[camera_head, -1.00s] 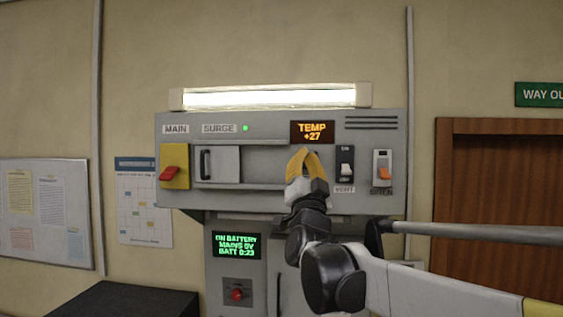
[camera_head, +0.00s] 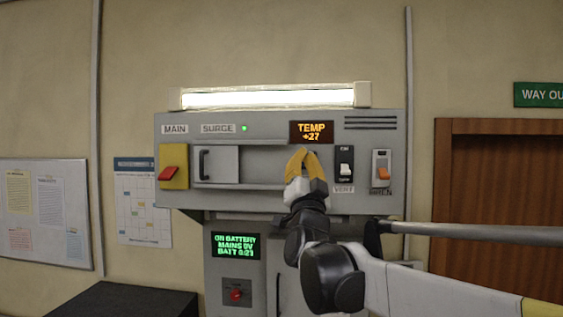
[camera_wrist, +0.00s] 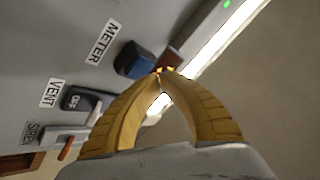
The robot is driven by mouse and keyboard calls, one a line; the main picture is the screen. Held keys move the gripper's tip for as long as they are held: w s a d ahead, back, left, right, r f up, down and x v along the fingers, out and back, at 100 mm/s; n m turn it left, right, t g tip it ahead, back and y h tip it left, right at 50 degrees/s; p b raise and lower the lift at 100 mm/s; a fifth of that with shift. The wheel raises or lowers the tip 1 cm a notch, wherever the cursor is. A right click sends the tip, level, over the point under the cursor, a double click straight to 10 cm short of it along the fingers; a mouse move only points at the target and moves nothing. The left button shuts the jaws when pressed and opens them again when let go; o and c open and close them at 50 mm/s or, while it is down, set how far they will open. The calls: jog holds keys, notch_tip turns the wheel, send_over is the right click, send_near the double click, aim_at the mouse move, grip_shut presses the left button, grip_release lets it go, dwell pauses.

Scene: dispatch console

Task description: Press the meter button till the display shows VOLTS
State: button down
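The small display (camera_head: 312,132) on the console shows TEMP +27 in orange letters. My gripper (camera_head: 302,152) is just below it in the head view, with its yellow fingertips together and nothing seen between them. In the wrist view my fingertips (camera_wrist: 162,72) also meet, close to the blue button (camera_wrist: 135,61) beside the METER label (camera_wrist: 104,42). I cannot tell whether they touch the button. In the head view the button is hidden behind my gripper.
The VENT switch (camera_head: 345,170) and an orange-tipped switch (camera_head: 382,173) are right of my gripper. A recess and a grey sliding door (camera_head: 221,164) are left, then a red MAIN switch (camera_head: 171,173). A lit lamp (camera_head: 270,97) runs along the top.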

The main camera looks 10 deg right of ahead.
jog(key=shift+w, duration=0.1)
jog(key=shift+w+d, duration=0.1)
jog(key=shift+w, duration=0.3)
jog(key=shift+w+d, duration=0.15)
jog(key=shift+w, duration=0.15)
dwell(0.8)
jog(key=shift+s, duration=0.1)
jog(key=shift+s+a, duration=0.25)
jog(key=shift+s, duration=0.4)
jog(key=shift+s, duration=0.1)
jog(key=shift+s+a, duration=0.25)
jog(key=shift+s, duration=0.5)
jog(key=shift+s+a, duration=0.3)
jog(key=shift+s, duration=0.5)
jog(key=shift+s+a, duration=0.25)
jog(key=shift+s, duration=0.5)
